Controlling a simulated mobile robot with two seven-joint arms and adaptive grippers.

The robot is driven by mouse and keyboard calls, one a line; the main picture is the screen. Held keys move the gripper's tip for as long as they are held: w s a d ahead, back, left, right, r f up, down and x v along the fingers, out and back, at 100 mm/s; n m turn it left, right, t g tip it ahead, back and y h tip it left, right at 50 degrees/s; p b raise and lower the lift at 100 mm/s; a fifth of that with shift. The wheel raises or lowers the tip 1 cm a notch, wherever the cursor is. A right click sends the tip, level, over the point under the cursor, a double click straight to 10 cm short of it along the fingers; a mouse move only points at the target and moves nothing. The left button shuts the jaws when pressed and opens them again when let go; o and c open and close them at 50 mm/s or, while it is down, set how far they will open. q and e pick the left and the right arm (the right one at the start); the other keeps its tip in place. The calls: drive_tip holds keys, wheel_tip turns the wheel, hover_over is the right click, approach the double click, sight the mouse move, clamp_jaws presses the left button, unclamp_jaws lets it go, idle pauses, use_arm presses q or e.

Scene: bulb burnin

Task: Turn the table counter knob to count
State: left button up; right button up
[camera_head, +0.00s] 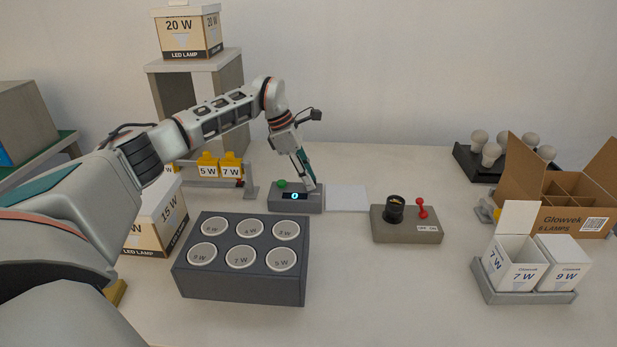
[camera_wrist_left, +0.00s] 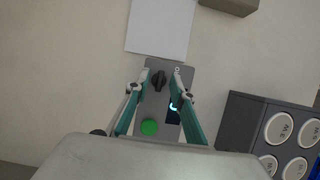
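The table counter is a grey box (camera_head: 281,205) with a green button and a lit display (camera_head: 294,196) that reads 0. Its dark knob (camera_wrist_left: 159,80) shows in the left wrist view, at the far end of the box from the green button (camera_wrist_left: 149,127). My left gripper (camera_head: 310,187) points down at the counter's right end. In the left wrist view its fingertips (camera_wrist_left: 161,73) are apart, one on each side of the knob, with gaps visible. Contact is not visible. In the head view the fingers hide the knob. My right gripper is not in view.
A white pad (camera_head: 346,198) lies beside the counter. A grey box with a black socket and red lever (camera_head: 408,226) stands to its right. A dark holder with several round cups (camera_head: 240,285) stands in front. Lamp boxes and a carton (camera_head: 560,217) stand farther right.

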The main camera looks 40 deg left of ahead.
use_arm(q)
clamp_jaws()
drive_tip(key=shift+r, duration=0.1)
